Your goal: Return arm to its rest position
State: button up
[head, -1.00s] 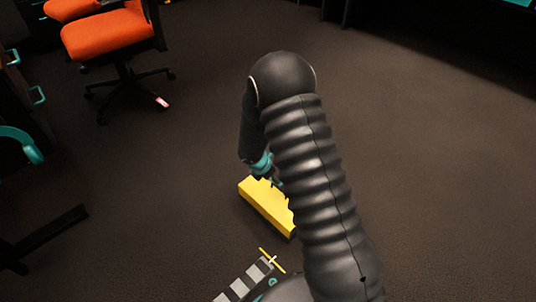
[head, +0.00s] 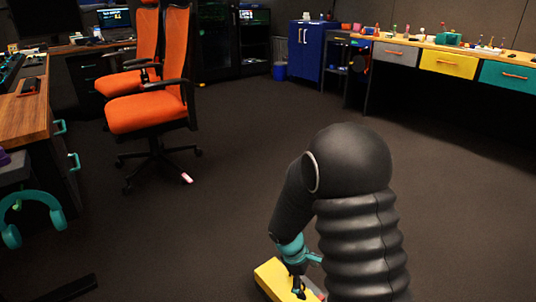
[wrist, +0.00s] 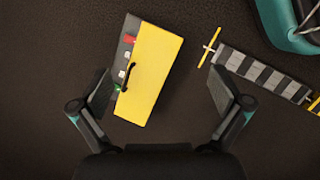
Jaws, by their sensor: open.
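My arm ends in a teal wrist joint with my gripper (head: 299,288) low in the head view. In the wrist view my gripper (wrist: 160,82) is open, its two dark fingers wide apart and nothing held between them. A yellow box (wrist: 155,70) with a black handle shows between and beyond the fingers, with a grey strip carrying small red, white and green pieces on its left side. The yellow box (head: 270,276) is partly hidden by my gripper in the head view. I cannot tell its gap from the fingers. No trackball panel can be made out for certain.
Orange chairs (head: 150,112) stand at the left beside a wooden desk (head: 28,103). A workbench with grey, yellow (head: 449,64) and teal drawers runs along the back right. A pink-white item (head: 187,178) lies by the chair base. The middle floor (head: 240,190) is clear.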

jog(key=s+d+r+m+t+y+p, duration=0.1)
jog(key=s+r+m, duration=0.3)
jog(key=r, duration=0.7)
jog(key=s+d+r+m+t+y+p, duration=0.1)
jog(key=s+r+m+t, duration=0.2)
jog(key=s+r, duration=0.6)
jog(key=s+d+r+m+t+y+p, duration=0.1)
jog(key=s+r+m, duration=0.4)
jog(key=r, duration=0.8)
jog(key=shift+s+d+t+y, duration=0.5)
jog(key=shift+s+y, duration=0.1)
jog(key=shift+s, duration=0.45)
